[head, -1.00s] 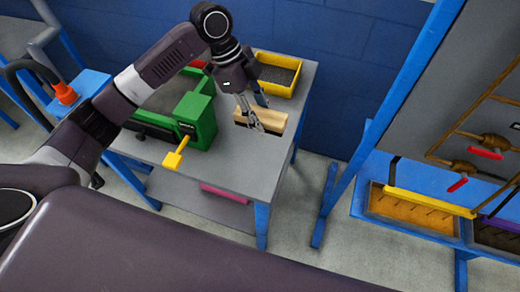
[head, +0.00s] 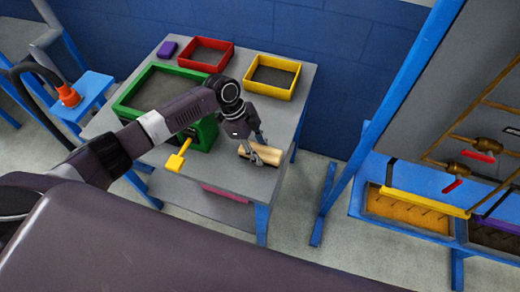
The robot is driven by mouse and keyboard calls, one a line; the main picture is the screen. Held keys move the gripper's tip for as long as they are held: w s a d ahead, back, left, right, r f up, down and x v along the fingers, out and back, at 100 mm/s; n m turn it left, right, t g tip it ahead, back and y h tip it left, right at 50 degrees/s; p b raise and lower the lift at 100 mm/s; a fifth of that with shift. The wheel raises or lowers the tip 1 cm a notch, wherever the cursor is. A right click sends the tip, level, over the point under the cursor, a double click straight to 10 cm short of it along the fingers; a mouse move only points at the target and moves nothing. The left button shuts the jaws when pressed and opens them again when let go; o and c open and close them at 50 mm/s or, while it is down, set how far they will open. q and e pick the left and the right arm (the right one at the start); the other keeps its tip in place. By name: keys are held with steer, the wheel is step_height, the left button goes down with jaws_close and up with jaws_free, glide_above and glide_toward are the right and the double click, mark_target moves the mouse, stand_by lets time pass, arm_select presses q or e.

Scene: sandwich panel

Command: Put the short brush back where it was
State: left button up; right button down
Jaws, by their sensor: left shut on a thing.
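The short brush (head: 266,154) is a light wooden piece over the grey top of the workbench (head: 225,165), near its front right. Its bristles are hidden from this side. My left gripper (head: 255,153) is shut on the brush, with its fingers across the wood. I cannot tell whether the brush touches the bench top or hangs a little above it. My right gripper is not in view.
A green-framed tray (head: 123,103), a red tray (head: 231,48), a yellow tray (head: 270,90) and a purple block (head: 167,48) are on the bench. A yellow handle (head: 177,160) sticks out at the front. A blue-framed panel (head: 402,75) stands at the right.

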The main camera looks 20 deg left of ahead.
arm_select(q)
steer(key=o, duration=1)
steer(key=b+v, duration=0.2)
steer(key=v, duration=0.8)
steer(key=shift+a+r+b, duration=0.15)
steer(key=shift+r+b, duration=0.25)
steer(key=shift+a+r, duration=0.2)
steer(key=shift+r, duration=0.4)
